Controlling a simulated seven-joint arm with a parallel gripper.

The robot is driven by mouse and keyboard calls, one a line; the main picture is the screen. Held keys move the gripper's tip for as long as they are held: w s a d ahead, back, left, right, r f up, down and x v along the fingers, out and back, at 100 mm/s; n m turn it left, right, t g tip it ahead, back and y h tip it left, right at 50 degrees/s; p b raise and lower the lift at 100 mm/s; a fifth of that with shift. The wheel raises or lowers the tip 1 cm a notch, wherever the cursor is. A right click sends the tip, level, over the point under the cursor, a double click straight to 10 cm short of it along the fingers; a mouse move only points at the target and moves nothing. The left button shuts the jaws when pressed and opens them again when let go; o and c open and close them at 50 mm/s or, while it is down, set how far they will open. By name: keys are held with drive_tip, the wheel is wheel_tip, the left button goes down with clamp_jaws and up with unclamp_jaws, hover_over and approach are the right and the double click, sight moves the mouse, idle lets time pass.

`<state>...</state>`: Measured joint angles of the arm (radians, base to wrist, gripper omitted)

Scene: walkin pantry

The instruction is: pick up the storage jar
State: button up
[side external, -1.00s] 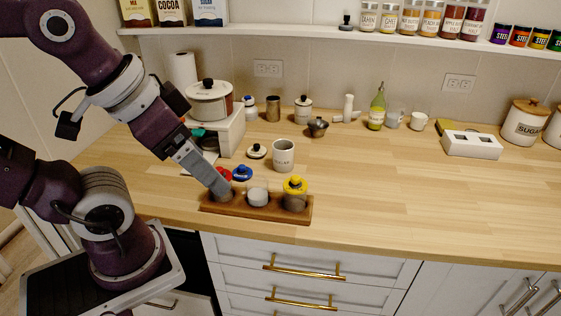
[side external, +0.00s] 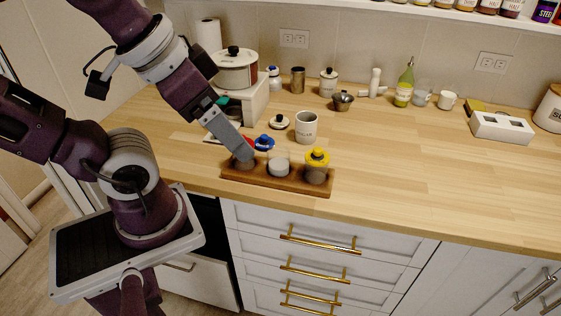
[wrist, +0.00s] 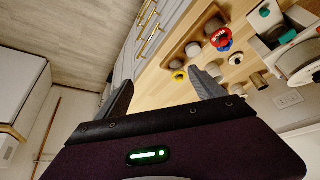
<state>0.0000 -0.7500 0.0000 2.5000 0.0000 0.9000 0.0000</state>
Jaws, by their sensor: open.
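A wooden tray (side external: 300,187) on the counter holds three small jars in a row. The left jar (side external: 243,165) is partly hidden by my gripper (side external: 245,155), the middle jar (side external: 278,165) is whitish and uncovered, and the right jar (side external: 316,174) has a yellow lid. I cannot tell which one is the storage jar. In the wrist view, my gripper (wrist: 160,87) is open with nothing between its fingers. The yellow lid (wrist: 179,76) shows there between the fingers and the tray (wrist: 197,29). In the side view my fingertips overlap the left jar; contact is unclear.
A red lid (side external: 247,141) and blue lid (side external: 264,142) lie behind the tray. A pot (side external: 236,70) sits back left. The counter right of the tray is clear.

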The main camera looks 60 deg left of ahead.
drive_tip(key=shift+c, duration=0.5)
drive_tip(key=m+y, duration=1.5)
drive_tip(key=m, duration=0.7)
approach(280, 171)
drive_tip(key=x, duration=0.4)
drive_tip(key=shift+s+a+r, duration=0.15)
drive_tip(key=shift+s+r, duration=0.05)
drive_tip(key=shift+r, duration=0.05)
drive_tip(key=shift+w+a+f+m+t, duration=0.2)
drive_tip(key=shift+m+t, duration=0.1)
drive_tip(key=shift+t, duration=0.1)
drive_tip(key=x, duration=0.6)
drive_tip(key=shift+w+a+f, duration=0.15)
drive_tip(key=shift+a+f, duration=0.05)
drive_tip(key=shift+a, duration=0.05)
